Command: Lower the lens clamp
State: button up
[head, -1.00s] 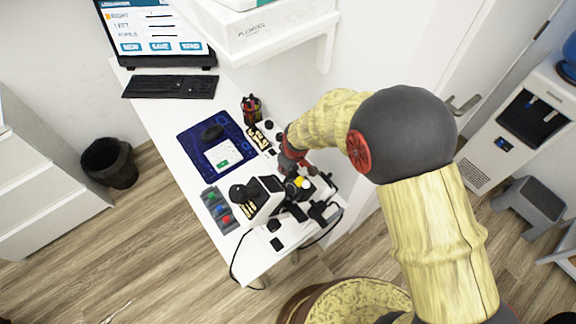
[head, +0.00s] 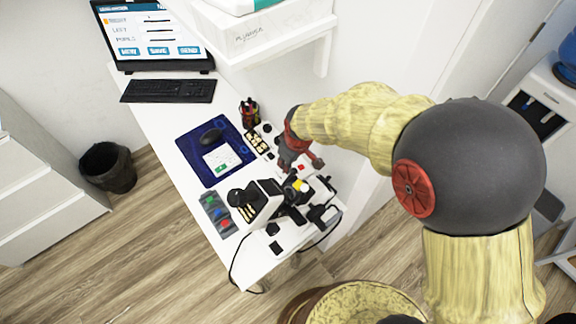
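A white and black optical instrument (head: 258,200) stands at the near end of the white desk, with black and yellow parts beside it. Which of these parts is the lens clamp I cannot tell; the parts at this size are too small. My gripper (head: 297,163), red and dark grey, hangs over the desk just behind the instrument's black and yellow parts. Its fingers are small and partly merge with the parts below, so I cannot tell whether they touch anything or are open.
On the desk are a tray with coloured items (head: 217,215), a blue mat (head: 197,162) with a mouse (head: 211,136), a pen cup (head: 250,112) and a keyboard (head: 168,90). A white shelf (head: 290,45) overhangs the back. A round stool (head: 360,303) stands in front.

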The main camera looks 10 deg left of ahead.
jog(key=v, duration=0.2)
jog(key=shift+s+r, duration=0.1)
jog(key=shift+r, duration=0.25)
